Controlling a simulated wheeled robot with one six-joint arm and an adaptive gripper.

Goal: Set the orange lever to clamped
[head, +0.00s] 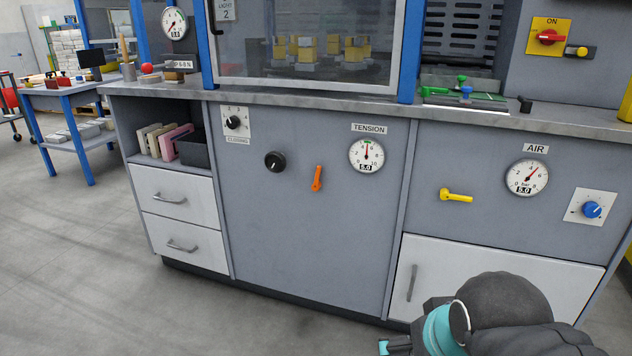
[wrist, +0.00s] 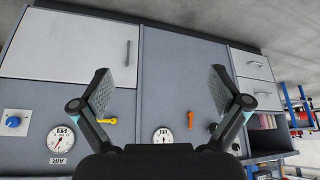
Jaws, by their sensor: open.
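The orange lever (head: 317,178) is on the grey front panel, between a black knob (head: 274,161) and the TENSION gauge (head: 366,155). It stands nearly upright, leaning slightly, with its round hub at the top in the head view. The orange lever also shows in the wrist view (wrist: 190,120), which sees the panel upside down. My gripper (wrist: 158,88) is open and empty, with its two fingers spread wide in front of the panel. It is apart from the lever. In the head view my arm's end shows at the lower right, and the fingers are mostly out of frame.
A yellow lever (head: 456,195), the AIR gauge (head: 527,177) and a blue knob (head: 592,210) are on the right panel. A white cabinet door (head: 500,280) is below them. White drawers (head: 175,198) are at the left. The floor in front (head: 90,280) is clear.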

